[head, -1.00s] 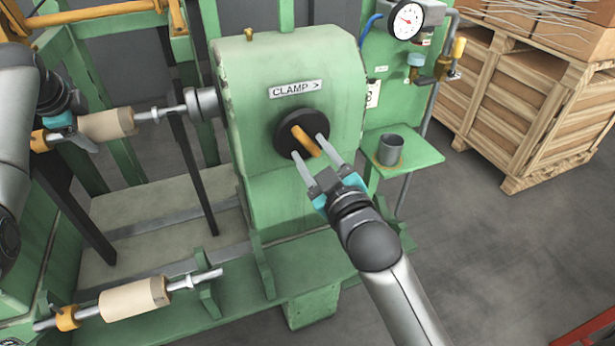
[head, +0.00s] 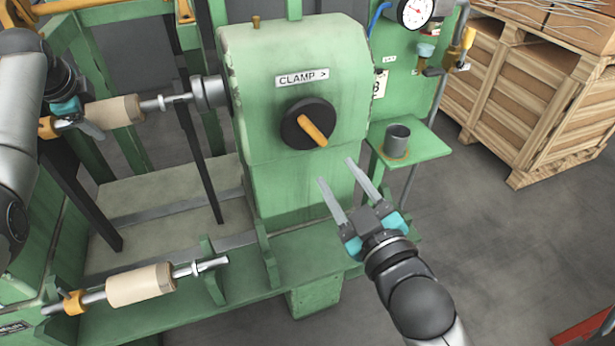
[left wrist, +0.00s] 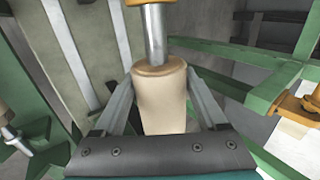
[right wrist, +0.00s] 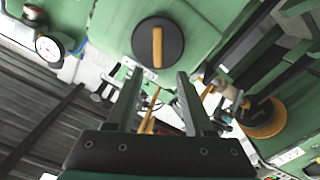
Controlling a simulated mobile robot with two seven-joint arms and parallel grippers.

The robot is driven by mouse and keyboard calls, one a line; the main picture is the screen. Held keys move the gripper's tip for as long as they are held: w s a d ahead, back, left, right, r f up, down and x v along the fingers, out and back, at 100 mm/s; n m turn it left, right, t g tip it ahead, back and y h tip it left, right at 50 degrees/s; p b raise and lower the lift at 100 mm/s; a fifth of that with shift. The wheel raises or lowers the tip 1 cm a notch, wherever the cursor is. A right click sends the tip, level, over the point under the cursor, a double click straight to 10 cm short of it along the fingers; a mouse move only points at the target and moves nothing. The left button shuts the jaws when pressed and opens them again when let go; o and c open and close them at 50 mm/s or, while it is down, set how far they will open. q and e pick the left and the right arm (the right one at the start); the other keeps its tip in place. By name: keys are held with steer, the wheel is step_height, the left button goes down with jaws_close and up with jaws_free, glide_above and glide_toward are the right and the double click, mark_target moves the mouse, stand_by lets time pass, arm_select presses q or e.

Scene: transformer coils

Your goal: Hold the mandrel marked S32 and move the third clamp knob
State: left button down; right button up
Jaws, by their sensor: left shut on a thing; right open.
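The upper mandrel, a cream cylinder (head: 116,110) on a metal shaft (head: 165,102), points at the chuck of the green clamp housing (head: 285,70). My left gripper (head: 92,122) is shut on the cylinder, which shows between its fingers in the left wrist view (left wrist: 162,105). No S32 mark is readable on it. The clamp knob (head: 293,122) is a black disc with an orange handle, slanting down to the right, under a "CLAMP >" label. It also shows in the right wrist view (right wrist: 175,52). My right gripper (head: 337,172) is open and empty, below the knob and apart from it.
Another cream mandrel (head: 140,285) lies on the lower front supports. A grey cup (head: 397,138) stands on a green side shelf (head: 432,150), right of the housing. A pressure gauge (head: 415,10) is above. A wooden crate (head: 530,110) stands at right; floor before it is clear.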

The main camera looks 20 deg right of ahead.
mark_target(313, 136)
steer(key=shift+n, duration=0.6)
steer(key=shift+w+d, duration=0.15)
steer(key=shift+w, duration=5.85)
jaws_close()
steer(key=shift+f, duration=0.1)
